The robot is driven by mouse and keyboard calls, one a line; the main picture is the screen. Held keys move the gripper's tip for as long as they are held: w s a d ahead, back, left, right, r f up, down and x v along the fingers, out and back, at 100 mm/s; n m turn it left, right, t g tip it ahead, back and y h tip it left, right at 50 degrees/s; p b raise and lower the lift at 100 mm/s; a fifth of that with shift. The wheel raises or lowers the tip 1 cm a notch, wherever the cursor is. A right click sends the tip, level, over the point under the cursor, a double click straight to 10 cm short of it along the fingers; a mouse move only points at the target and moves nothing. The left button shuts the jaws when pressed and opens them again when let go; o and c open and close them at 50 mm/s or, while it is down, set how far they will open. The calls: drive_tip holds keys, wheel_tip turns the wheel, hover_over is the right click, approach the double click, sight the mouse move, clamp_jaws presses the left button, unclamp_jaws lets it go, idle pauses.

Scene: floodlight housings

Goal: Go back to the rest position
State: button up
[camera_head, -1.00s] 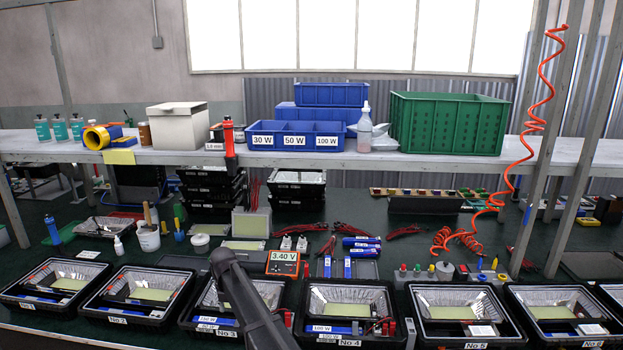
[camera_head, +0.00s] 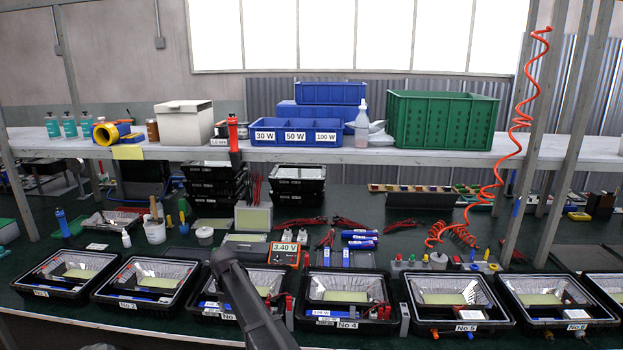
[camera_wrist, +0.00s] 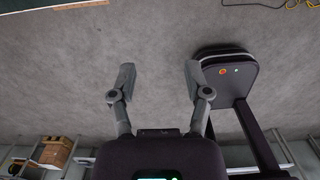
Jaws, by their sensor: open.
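My gripper (camera_wrist: 160,85) shows in the wrist view with its two fingers spread wide apart. Nothing is between the fingers; behind them is bare grey floor (camera_wrist: 150,45). In the head view only a dark part of my arm shows at the bottom middle, in front of the No 3 housing, and the gripper itself is out of that view. In the wrist view my base (camera_wrist: 225,70) lies to the right of the fingers.
Several open black floodlight housings line the bench front, such as No 4 (camera_head: 347,325) and No 5 (camera_head: 465,328). A multimeter (camera_head: 284,254) stands behind them. The shelf above holds a green crate (camera_head: 440,120) and blue bins (camera_head: 295,140). An orange coiled hose (camera_head: 520,120) hangs at the right.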

drive_tip(key=s+d+f+m+b, duration=0.1)
drive_tip(key=s+d+m, duration=0.4)
drive_tip(key=d+m, duration=0.5)
drive_tip(key=s+d+f+m+b, duration=0.1)
drive_tip(key=s+d+m, duration=0.4)
drive_tip(key=d, duration=0.9)
drive_tip(key=s+d+f+m+b, duration=0.1)
drive_tip(key=s+d+m, duration=1.3)
drive_tip(key=d+m, duration=0.4)
drive_tip(key=shift+s+d+m, duration=0.2)
drive_tip(key=shift+s+m, duration=0.15)
drive_tip(key=shift+m, duration=0.65)
